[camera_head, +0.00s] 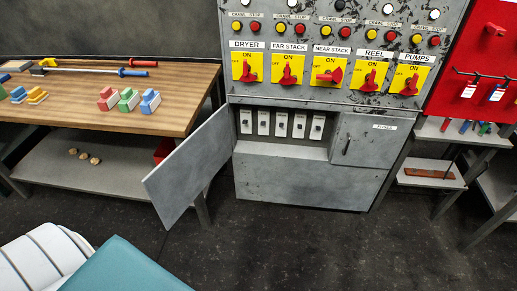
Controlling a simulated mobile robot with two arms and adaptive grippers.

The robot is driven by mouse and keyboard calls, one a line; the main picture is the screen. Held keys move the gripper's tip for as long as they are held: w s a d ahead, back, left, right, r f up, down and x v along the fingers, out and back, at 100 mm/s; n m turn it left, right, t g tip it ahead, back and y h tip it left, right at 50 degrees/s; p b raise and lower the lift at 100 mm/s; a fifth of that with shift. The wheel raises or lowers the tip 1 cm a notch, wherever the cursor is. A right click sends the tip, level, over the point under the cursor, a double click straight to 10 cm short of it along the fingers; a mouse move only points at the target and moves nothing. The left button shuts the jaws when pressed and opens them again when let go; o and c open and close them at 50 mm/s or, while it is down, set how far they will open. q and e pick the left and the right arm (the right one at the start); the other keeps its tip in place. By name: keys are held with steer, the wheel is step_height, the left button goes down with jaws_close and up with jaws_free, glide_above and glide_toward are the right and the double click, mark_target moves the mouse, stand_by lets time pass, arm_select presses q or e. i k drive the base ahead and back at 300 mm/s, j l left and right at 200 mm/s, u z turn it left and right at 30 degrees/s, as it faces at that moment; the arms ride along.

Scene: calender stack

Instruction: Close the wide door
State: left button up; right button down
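The wide door (190,166) is a plain grey panel at the left side of the grey control cabinet (305,180). It stands open, swung out toward me and to the left from the cabinet's left edge. Behind the opening shows a row of several white switches (281,124) in a recess. A narrower door (360,140) with a dark handle and a small label sits flush at the right of the recess and looks closed. Neither of my grippers is in view.
A wooden workbench (120,105) with coloured blocks and tools stands left, close behind the open door. Red rotary switches (327,76) line the cabinet above. A small shelf (430,174) stands right. The dark floor (300,245) in front is clear.

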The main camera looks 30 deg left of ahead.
mark_target(171, 186)
steer(key=j+z, duration=0.4)
steer(key=j, duration=0.95)
steer(key=j+z, duration=0.35)
steer(key=j, duration=1.55)
steer(key=k+j, duration=0.15)
steer(key=j, duration=1)
steer(key=k, duration=0.05)
